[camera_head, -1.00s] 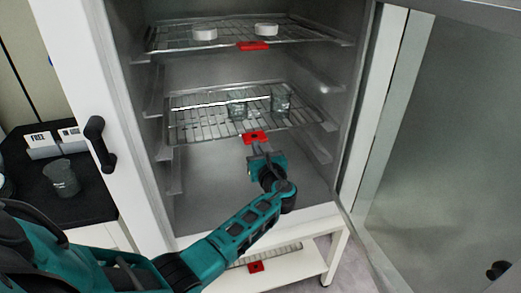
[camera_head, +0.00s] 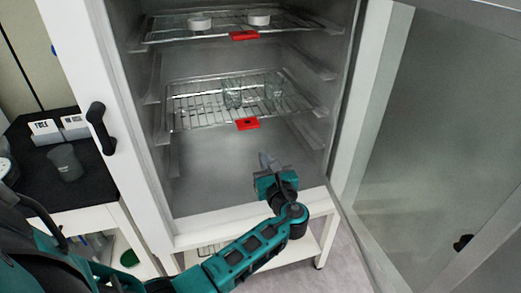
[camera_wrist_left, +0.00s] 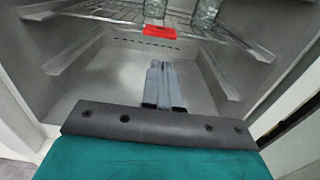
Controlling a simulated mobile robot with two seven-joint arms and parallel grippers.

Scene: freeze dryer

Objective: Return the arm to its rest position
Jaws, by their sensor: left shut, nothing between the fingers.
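My left arm, teal and black, reaches in from the lower left in the head view. My left gripper (camera_head: 266,160) is shut and empty at the open front of the freeze dryer (camera_head: 160,200), below and apart from the red tab (camera_head: 247,124) of the middle shelf. In the left wrist view the two grey fingers of the left gripper (camera_wrist_left: 158,70) lie together, with the red tab (camera_wrist_left: 160,31) beyond them. My right gripper is not in view.
The middle wire shelf (camera_head: 190,113) holds glass beakers (camera_head: 233,93). The upper shelf (camera_head: 165,35) holds two white round dishes (camera_head: 259,20). The open door (camera_head: 440,130) stands at the right. A black counter (camera_head: 95,190) with a glass beaker (camera_head: 65,163) is at the left.

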